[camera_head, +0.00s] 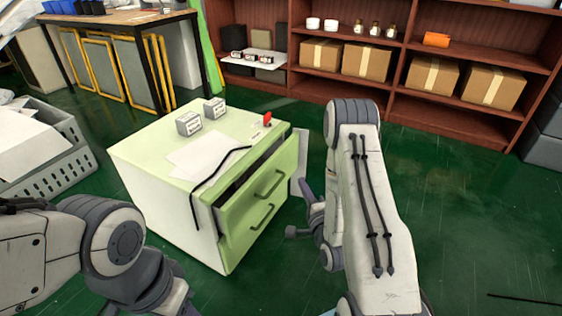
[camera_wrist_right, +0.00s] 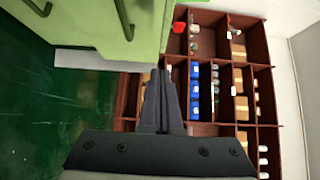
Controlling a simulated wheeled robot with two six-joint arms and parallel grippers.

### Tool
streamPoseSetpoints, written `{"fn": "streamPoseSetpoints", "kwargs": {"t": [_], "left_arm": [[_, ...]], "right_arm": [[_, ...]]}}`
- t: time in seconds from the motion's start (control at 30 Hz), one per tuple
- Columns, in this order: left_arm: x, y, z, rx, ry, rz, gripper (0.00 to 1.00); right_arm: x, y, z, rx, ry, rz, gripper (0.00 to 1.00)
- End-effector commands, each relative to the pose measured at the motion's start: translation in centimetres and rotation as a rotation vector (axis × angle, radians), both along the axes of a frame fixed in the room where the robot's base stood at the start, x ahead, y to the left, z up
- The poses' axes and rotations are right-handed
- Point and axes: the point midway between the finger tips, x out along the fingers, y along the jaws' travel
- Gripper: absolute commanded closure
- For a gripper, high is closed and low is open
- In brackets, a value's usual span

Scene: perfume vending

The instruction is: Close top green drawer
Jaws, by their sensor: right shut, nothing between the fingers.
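The light green cabinet (camera_head: 150,150) stands in the middle of the head view. Its top green drawer (camera_head: 262,182) is partly open, with a dark gap behind its front. A lower drawer (camera_head: 245,232) looks shut. A cabinet front with a handle also shows at the upper left of the right wrist view (camera_wrist_right: 95,25). My right gripper (camera_wrist_right: 161,85) is shut and empty, close to the cabinet's front side. In the head view its fingertips are mostly hidden by my right arm. My left gripper is outside the frame; only its arm shows at lower left.
Two small boxes (camera_head: 189,123), papers (camera_head: 205,158), a black strip (camera_head: 222,167) and a red item (camera_head: 267,119) are on the cabinet top. A grey crate (camera_head: 72,138) stands left. Brown shelves (camera_head: 400,110) stand behind.

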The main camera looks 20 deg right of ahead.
Motion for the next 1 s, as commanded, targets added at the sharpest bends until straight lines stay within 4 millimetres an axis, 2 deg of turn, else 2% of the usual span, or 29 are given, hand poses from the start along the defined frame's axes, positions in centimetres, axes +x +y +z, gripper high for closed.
{"fn": "streamPoseSetpoints", "kwargs": {"t": [0.03, 0.1, 0.53, 0.6, 0.9, 1.0], "left_arm": [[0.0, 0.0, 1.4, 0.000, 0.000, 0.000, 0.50], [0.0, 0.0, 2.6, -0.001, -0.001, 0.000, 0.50], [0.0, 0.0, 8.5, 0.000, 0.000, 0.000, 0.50], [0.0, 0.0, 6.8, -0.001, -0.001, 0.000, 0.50], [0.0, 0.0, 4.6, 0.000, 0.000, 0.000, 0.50], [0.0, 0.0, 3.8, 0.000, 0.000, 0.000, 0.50]], "right_arm": [[0.2, 0.0, 0.7, 0.000, 0.001, 0.001, 1.00], [0.6, 0.0, 0.8, -0.001, 0.002, 0.002, 1.00], [2.0, 0.0, 0.6, -0.002, 0.003, 0.003, 1.00], [3.6, -0.2, -0.2, -0.007, -0.005, 0.005, 1.00], [9.6, -1.0, -0.2, -0.006, -0.004, 0.003, 1.00], [10.9, 0.2, -0.3, -0.003, -0.002, 0.007, 1.00]]}}
